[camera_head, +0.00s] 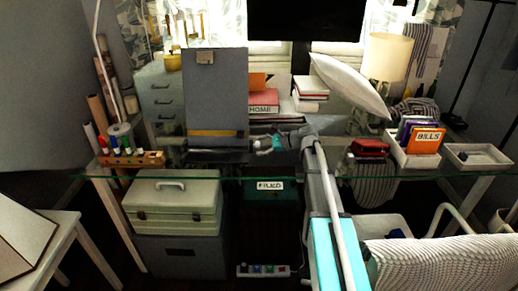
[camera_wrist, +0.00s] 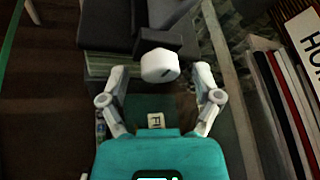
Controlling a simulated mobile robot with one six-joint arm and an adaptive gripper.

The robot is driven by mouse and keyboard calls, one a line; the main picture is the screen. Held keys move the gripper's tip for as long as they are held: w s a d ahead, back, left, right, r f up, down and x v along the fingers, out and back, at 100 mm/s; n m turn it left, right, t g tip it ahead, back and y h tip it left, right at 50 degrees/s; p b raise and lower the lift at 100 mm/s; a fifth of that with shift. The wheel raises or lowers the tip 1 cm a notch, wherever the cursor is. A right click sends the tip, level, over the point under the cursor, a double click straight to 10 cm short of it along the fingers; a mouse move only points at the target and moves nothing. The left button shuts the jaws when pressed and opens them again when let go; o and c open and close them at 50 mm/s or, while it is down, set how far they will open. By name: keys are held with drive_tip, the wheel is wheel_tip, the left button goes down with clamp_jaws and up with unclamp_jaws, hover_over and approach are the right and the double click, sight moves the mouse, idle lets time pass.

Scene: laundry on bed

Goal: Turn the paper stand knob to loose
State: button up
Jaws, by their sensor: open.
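The paper stand (camera_head: 215,92) is an upright grey board with a clip on top and a dark base, on the glass desk in the head view. The slot runs at a slant. My gripper (camera_wrist: 160,84) is open, with one finger on each side of the knob and visible gaps between. The knob is just ahead of the fingers, about centred. In the head view my gripper (camera_head: 258,146) is at the stand's lower right side; the knob is hard to make out there.
Books, one labelled HOME (camera_head: 263,109), stand right of the stand; bindings (camera_wrist: 280,110) line the wrist view's right side. A marker rack (camera_head: 135,160) is at left. A white pillow (camera_head: 350,86), lamp (camera_head: 388,57) and BILLS tray (camera_head: 415,162) are at right.

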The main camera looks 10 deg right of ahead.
drive_tip(key=shift+w+a+f, duration=0.1)
drive_tip(key=shift+a, duration=0.1)
drive_tip(key=shift+c, duration=0.2)
clamp_jaws()
drive_tip(key=shift+n+t, duration=0.3)
drive_tip(key=shift+f+n+b, duration=0.1)
drive_tip(key=shift+n+b, duration=0.2)
drive_tip(key=shift+b, duration=0.2)
drive_tip(key=n+t+b, duration=0.2)
drive_tip(key=shift+f+n+y, duration=0.15)
drive_tip(key=shift+n+y, duration=0.15)
drive_tip(key=shift+n, duration=0.1)
drive_tip(key=shift+n+t+y+b, duration=0.4)
drive_tip(key=shift+n+t+b, duration=0.5)
drive_tip(key=shift+n+b, duration=0.5)
